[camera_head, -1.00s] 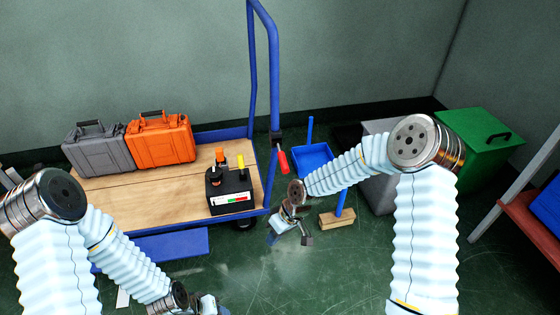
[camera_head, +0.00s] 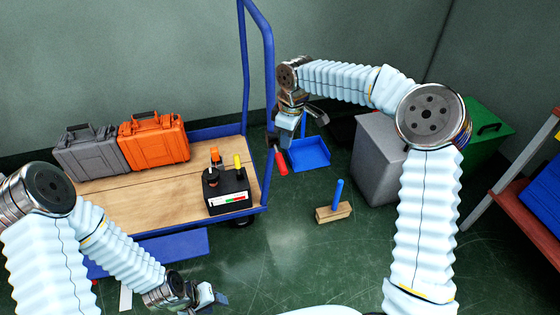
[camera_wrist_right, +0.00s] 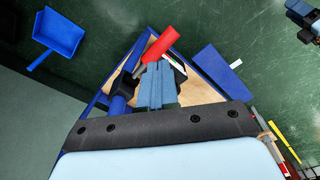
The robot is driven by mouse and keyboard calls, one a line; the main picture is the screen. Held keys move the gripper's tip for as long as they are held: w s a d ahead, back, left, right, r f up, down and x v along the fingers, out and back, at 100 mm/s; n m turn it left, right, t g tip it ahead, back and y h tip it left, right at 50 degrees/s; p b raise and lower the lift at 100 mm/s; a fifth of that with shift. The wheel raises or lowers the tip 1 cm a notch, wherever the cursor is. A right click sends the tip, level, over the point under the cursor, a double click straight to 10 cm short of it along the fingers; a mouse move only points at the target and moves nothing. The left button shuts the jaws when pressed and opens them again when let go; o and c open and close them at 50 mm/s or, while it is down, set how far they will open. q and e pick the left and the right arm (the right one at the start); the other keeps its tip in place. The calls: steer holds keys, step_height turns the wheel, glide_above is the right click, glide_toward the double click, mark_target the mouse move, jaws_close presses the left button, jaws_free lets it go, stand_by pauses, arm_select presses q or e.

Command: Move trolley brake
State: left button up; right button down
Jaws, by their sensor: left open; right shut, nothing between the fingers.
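The trolley (camera_head: 140,192) has a wooden deck, a blue frame and a tall blue handle. A red brake lever (camera_head: 281,163) sits low on the handle post, tilted downward. In the right wrist view the red lever (camera_wrist_right: 160,44) shows just beyond my fingertips, beside the blue post. My right gripper (camera_head: 283,136) is shut and empty, pointing down just above the lever. The shut fingers also show in the right wrist view (camera_wrist_right: 158,82); whether they touch the lever I cannot tell. My left gripper (camera_head: 213,298) is open and empty, low in front of the trolley.
On the deck are a grey case (camera_head: 90,153), an orange case (camera_head: 155,141) and a black box (camera_head: 226,190). A blue dustpan (camera_head: 308,154), a wooden brush (camera_head: 333,213) and a grey bin (camera_head: 378,160) stand to the right.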

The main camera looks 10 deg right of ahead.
mark_target(283, 162)
steer(key=shift+f, duration=0.15)
steer(key=shift+f, duration=0.5)
steer(key=f, duration=0.1)
steer(key=f+b, duration=0.1)
steer(key=f, duration=0.2)
steer(key=shift+w+a+f+b, duration=0.1)
steer(key=shift+a+f+b, duration=0.15)
steer(key=shift+b, duration=0.1)
steer(key=shift+f+b, duration=0.45)
steer(key=shift+f, duration=0.2)
